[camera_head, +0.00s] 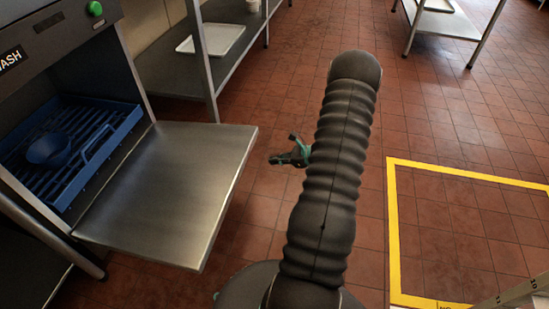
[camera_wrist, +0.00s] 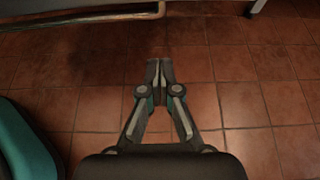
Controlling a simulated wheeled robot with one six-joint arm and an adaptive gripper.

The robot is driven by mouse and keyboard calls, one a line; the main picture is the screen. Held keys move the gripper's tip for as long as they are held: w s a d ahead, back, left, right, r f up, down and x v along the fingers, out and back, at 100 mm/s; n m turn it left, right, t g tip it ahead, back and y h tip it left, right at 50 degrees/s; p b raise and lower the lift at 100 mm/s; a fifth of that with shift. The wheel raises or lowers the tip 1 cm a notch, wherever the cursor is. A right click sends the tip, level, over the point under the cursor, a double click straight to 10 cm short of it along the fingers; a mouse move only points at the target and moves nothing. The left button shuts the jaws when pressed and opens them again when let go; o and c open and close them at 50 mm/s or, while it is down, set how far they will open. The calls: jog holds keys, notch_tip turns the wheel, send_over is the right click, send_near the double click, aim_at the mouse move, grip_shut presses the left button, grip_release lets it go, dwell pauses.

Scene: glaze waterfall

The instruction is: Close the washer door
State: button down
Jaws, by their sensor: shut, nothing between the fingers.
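The washer (camera_head: 62,52) stands at the left in the head view, with a "WASH" label and a green button on its front. Its steel door (camera_head: 172,187) is folded down and lies roughly level, sticking out to the right of the opening. My gripper (camera_head: 274,160) is in the air just right of the door's far right corner, apart from it. In the wrist view my gripper (camera_wrist: 159,62) has its fingertips together with nothing between them, above the tiled floor. A metal edge (camera_wrist: 80,17) crosses the top left there; I cannot tell surely whether it is the door.
A blue rack (camera_head: 100,122) with a blue bowl (camera_head: 48,149) sits inside the washer. A steel shelf table with a white tray (camera_head: 211,40) stands behind. Another table (camera_head: 447,22) is at the back right. Yellow tape (camera_head: 393,230) marks open floor at the right.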

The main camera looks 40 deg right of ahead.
jog(key=w+a, duration=0.4)
jog(key=w, duration=0.1)
jog(key=shift+w+a+r, duration=0.2)
jog(key=shift+w+r, duration=0.05)
jog(key=shift+r, duration=0.1)
dwell(0.3)
